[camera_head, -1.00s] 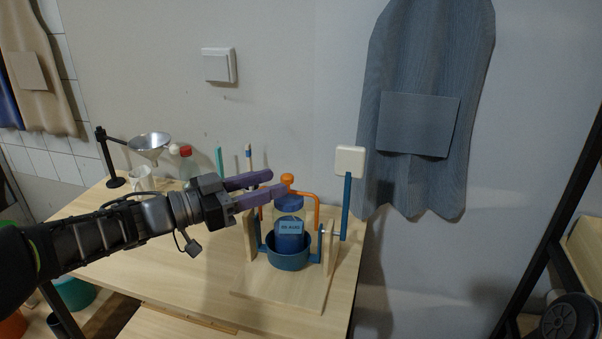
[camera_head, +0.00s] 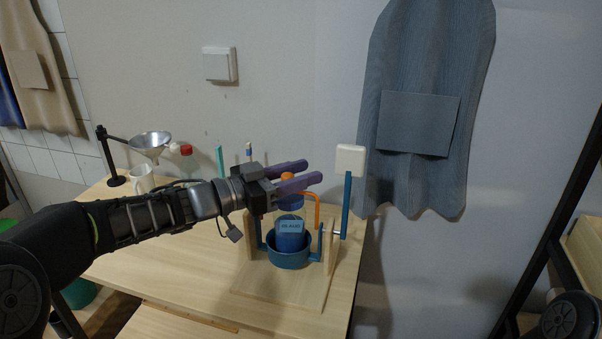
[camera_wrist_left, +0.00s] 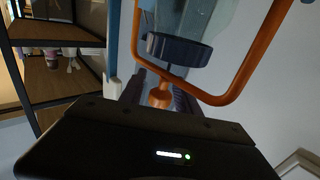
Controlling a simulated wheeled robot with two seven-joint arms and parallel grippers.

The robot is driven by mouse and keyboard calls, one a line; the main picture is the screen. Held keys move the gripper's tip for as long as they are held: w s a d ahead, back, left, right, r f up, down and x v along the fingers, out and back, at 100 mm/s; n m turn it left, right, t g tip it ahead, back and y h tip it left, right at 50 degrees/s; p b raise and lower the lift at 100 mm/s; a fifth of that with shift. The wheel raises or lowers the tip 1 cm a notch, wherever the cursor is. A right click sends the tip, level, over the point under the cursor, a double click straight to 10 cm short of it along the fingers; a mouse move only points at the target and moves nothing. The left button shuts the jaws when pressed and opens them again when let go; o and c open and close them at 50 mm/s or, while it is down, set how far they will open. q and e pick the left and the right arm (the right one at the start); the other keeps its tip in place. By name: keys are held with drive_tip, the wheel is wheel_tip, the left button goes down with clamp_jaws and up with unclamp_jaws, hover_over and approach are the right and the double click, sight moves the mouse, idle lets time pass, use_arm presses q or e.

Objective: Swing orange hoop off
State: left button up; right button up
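The orange hoop (camera_head: 317,207) arches over a labelled jar (camera_head: 290,236) with a dark blue lid. The jar stands in a blue bowl (camera_head: 289,258) held between wooden posts. The hoop's round orange knob (camera_head: 287,176) shows between the purple fingers of my left gripper (camera_head: 305,172). In the left wrist view the knob (camera_wrist_left: 160,95) lies between the two fingers, with the hoop (camera_wrist_left: 243,72) and the jar's lid (camera_wrist_left: 179,49) beyond. The fingers are apart; contact with the knob is not clear. Part of the hoop is hidden by the gripper. My right gripper is not seen.
A blue lever with a white square pad (camera_head: 350,159) rises right of the stand. A funnel on a holder (camera_head: 149,142), a white mug (camera_head: 141,179) and a red-capped bottle (camera_head: 187,165) stand at the back left. The table's (camera_head: 180,275) front left is clear.

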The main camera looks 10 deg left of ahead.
use_arm(q)
clamp_jaws()
idle(1.2)
